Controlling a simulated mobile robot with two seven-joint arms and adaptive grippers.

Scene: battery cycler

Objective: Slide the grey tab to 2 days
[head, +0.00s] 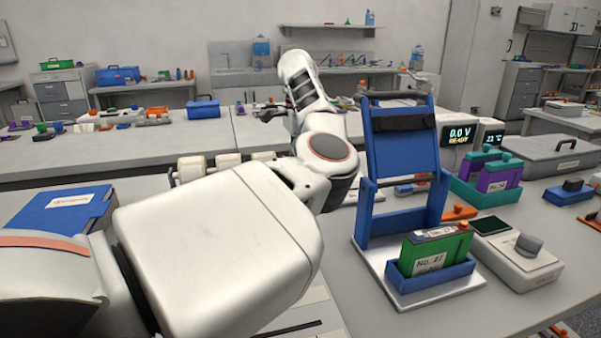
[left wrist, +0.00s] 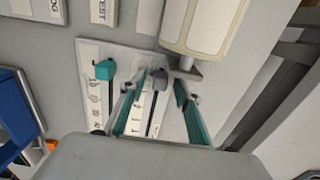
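In the left wrist view a pale slider panel (left wrist: 90,50) has two slots with printed scales beside them. A teal tab (left wrist: 104,69) sits in the left slot, and a grey tab (left wrist: 158,74) sits at the upper end of the right slot as pictured. My left gripper (left wrist: 158,82) is open, its teal-padded fingers apart on either side of the right slot, with the grey tab between the fingertips. I cannot tell whether either finger touches it. The scale marks are too small to read. In the head view my left arm hides the panel. My right gripper is not in view.
A pale rounded block (left wrist: 203,25) stands close beside the right fingertip. In the head view a blue stand (head: 402,145), a green battery (head: 434,250) in a blue holder and a grey device (head: 517,258) are right of my arm. A blue folder (head: 66,210) lies left.

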